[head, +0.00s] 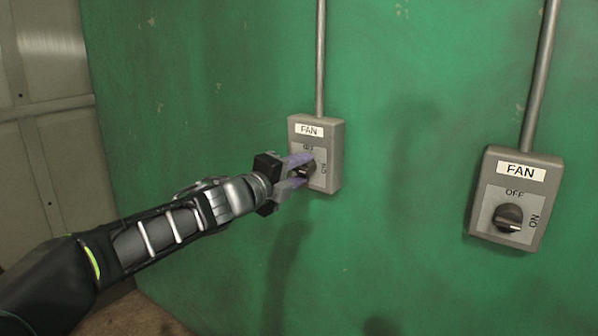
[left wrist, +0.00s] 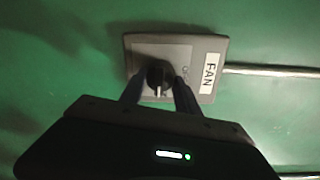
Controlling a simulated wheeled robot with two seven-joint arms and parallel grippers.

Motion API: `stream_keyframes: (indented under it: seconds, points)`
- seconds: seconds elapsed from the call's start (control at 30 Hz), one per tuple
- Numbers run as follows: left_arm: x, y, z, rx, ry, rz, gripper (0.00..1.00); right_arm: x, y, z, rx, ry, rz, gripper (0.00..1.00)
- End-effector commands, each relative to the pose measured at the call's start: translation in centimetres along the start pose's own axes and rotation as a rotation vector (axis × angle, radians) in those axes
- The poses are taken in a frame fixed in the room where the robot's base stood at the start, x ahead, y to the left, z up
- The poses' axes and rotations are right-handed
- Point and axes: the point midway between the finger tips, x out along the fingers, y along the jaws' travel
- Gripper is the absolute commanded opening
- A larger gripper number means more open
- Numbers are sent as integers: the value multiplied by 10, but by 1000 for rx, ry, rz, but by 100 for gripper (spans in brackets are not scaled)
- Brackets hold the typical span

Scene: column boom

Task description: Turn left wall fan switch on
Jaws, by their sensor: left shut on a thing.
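The left wall fan switch (head: 333,160) is a grey box with a FAN label, OFF at the top and ON at the right of its dial. My left gripper (head: 300,171) comes in from the left, its fingers above and below the dark knob. In the left wrist view the two fingers stand on either side of the black knob (left wrist: 158,75) and are shut on it. A pale mark on the knob points down in that view, across the FAN label's direction. The knob is partly hidden by the fingers in the head view. My right gripper is not in view.
A second FAN switch box (head: 483,219) with a dark knob is on the same green wall, at the right. Metal conduits (head: 320,55) run up from both boxes. A pale panelled wall (head: 45,130) stands at the left. The wall between the boxes is clear.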

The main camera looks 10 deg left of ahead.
Motion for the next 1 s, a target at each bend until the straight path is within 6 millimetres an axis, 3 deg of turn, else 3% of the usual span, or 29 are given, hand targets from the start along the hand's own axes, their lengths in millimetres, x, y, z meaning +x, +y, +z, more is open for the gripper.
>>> stream_keyframes:
  seconds: [0.13,0.17,0.4,0.77,1.0]
  points:
    - [0,2,0,2,1,3,0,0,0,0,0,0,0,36]
    - [0,2,0,2,1,3,40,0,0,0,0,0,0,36]
    - [0,1,0,0,1,1,60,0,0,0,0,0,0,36]
    - [-5,0,0,0,-1,0,60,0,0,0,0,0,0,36]
    - [-38,-1,1,-1,-2,-1,60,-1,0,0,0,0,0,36]
